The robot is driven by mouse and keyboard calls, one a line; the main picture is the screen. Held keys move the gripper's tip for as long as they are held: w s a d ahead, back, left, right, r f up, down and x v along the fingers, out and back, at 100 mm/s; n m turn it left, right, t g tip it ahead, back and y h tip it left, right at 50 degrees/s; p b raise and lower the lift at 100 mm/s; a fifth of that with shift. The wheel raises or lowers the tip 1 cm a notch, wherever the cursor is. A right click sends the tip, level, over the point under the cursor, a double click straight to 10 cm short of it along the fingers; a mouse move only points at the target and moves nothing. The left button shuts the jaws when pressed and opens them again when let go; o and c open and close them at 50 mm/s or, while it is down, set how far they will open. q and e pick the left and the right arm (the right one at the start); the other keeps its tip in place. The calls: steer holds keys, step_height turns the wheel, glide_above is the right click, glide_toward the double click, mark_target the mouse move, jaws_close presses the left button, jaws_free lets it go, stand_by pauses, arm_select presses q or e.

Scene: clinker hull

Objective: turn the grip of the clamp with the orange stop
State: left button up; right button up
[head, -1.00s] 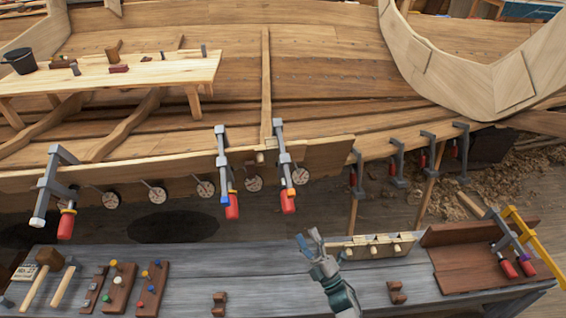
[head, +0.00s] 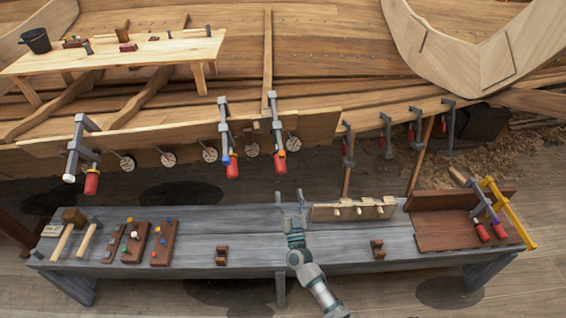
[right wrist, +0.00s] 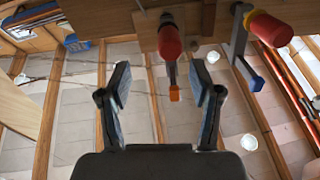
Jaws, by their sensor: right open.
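The clamp with the orange stop (head: 277,125) hangs on the hull's plank edge, its red grip (head: 280,164) pointing down. In the right wrist view its red grip (right wrist: 169,40) and orange stop (right wrist: 174,94) show ahead, near the middle of the gap between the fingers. My right gripper (head: 290,198) is open and empty, below the grip and apart from it. Its two fingers also frame the right wrist view (right wrist: 160,82). My left gripper is not in view.
A clamp with a blue stop (head: 225,135) hangs close to the left; its red grip (right wrist: 270,29) shows at the upper right of the wrist view. Another clamp (head: 77,150) hangs further left. The bench (head: 190,225) below holds mallets, peg boards and a rack (head: 354,209).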

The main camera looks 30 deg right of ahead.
mark_target(281, 162)
steer(key=w+r, duration=0.1)
steer(key=w, duration=0.1)
steer(key=w+r, duration=0.2)
steer(key=w, duration=0.1)
steer(key=w+d+r+b, duration=0.1)
steer(key=w, duration=0.2)
steer(key=shift+w+r, duration=0.2)
steer(key=shift+r, duration=0.1)
steer(key=shift+w+d+r+b, duration=0.2)
steer(key=shift+w+d, duration=0.4)
steer(key=shift+d, duration=0.05)
steer(key=shift+w+d+r+b, duration=0.15)
steer(key=shift+w+d, duration=0.55)
steer(key=shift+d, duration=0.45)
steer(key=shift+a+r, duration=0.1)
steer(key=shift+a, duration=0.3)
steer(key=shift+c, duration=0.2)
steer(key=shift+a+r, duration=0.15)
steer(key=shift+a, duration=0.45)
steer(key=c, duration=1.1)
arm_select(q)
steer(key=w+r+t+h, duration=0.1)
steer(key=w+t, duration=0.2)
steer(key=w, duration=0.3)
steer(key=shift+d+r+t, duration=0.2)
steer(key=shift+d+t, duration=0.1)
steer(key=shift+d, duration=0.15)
arm_select(e)
steer(key=shift+d, duration=0.55)
